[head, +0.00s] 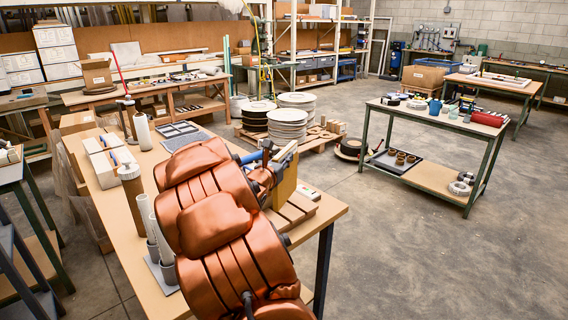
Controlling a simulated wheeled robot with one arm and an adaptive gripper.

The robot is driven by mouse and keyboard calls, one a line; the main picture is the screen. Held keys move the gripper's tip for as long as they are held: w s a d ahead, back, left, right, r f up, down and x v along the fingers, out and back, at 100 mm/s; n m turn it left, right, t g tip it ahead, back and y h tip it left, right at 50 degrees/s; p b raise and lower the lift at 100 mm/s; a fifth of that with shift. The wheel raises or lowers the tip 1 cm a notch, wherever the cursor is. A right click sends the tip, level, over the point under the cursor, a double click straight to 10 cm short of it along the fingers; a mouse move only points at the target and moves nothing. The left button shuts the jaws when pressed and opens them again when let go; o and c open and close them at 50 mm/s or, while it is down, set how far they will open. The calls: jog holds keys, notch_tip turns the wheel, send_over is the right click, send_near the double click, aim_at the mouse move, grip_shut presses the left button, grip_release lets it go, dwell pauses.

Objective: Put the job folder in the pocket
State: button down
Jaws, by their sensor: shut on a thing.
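My copper-coloured arm crosses the front of the workbench (335,207) in the head view and hides much of its middle. My gripper (272,172) is at the arm's far end, partly hidden by the arm. It is shut on a flat, upright, yellow-tan piece that looks like the job folder (287,182). The folder stands near the bench's right end, above or beside some wooden blocks (298,207); I cannot tell whether it touches them. I cannot make out the pocket for certain.
White boxes (108,160), a brown bottle (133,197) and upright tubes (160,240) stand on the bench's left side. A grey tray (183,135) lies farther back. A green-legged cart (430,120) stands to the right, with open floor between.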

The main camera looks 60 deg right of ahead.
jog(key=shift+w+d+f, duration=0.1)
jog(key=shift+w+d, duration=0.45)
jog(key=shift+d, duration=0.35)
jog(key=shift+d+f+p, duration=0.15)
jog(key=shift+f+p, duration=0.8)
jog(key=shift+f, duration=0.95)
jog(key=c, duration=1.1)
grip_release()
jog(key=s+a+b, duration=0.1)
jog(key=a+b, duration=0.2)
jog(key=a, duration=0.9)
jog(key=shift+s, duration=0.15)
